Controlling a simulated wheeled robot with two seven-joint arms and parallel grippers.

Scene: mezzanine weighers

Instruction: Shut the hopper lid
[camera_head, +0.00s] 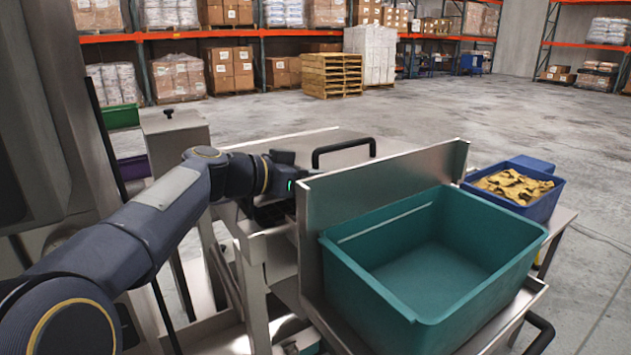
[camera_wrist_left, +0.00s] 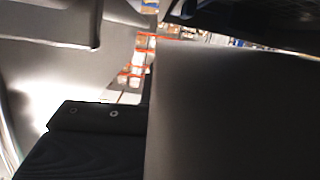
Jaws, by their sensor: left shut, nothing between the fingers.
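An upright stainless panel (camera_head: 385,190), which looks like the hopper lid, stands behind the open teal bin (camera_head: 435,275). I cannot tell how the panel is hinged. A black bar handle (camera_head: 343,150) rises from a flat metal surface behind the panel. My left gripper (camera_head: 303,176) is shut and empty beside the panel's left end, its tips partly hidden; I cannot tell if they touch it. In the left wrist view, a large dark plate (camera_wrist_left: 235,115) fills the right side, close to the camera. My right gripper is out of view.
A blue bin (camera_head: 515,185) of yellowish pieces stands right of the panel. Pallets (camera_head: 332,75) and racking stand far back, with clear floor between.

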